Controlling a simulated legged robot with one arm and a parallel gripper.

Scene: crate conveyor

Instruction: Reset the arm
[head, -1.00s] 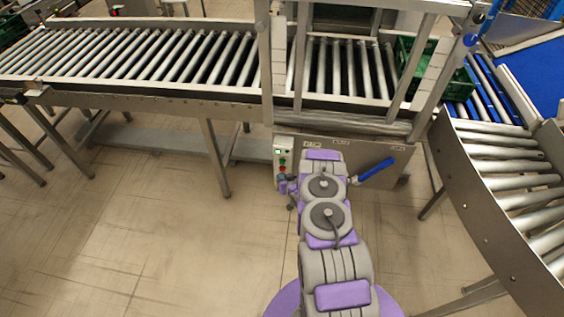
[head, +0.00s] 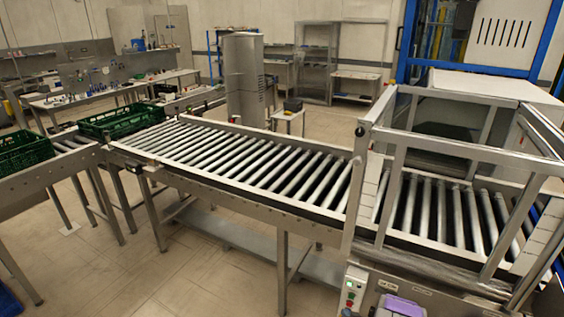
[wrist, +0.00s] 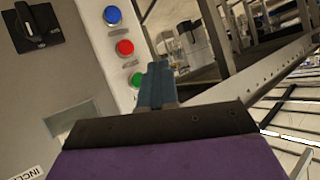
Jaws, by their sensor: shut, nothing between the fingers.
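My gripper (wrist: 157,88) shows in the wrist view with its two blue-grey fingers together and nothing between them. It points toward a pale control box (wrist: 85,55) that carries a blue button (wrist: 112,15), a red button (wrist: 124,47) and a green button (wrist: 136,79). The fingertips appear close to the green button; I cannot tell whether they touch anything. In the head view the control box (head: 352,288) is at the bottom, left of a purple piece of my arm (head: 402,306). My gripper does not show in the head view.
A roller conveyor (head: 290,222) runs across the head view to a metal frame (head: 440,150) at right. Green crates (head: 122,122) stand on the conveyor at left. Bare floor (head: 130,275) lies in front. A black rotary switch (wrist: 36,28) is at upper left in the wrist view.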

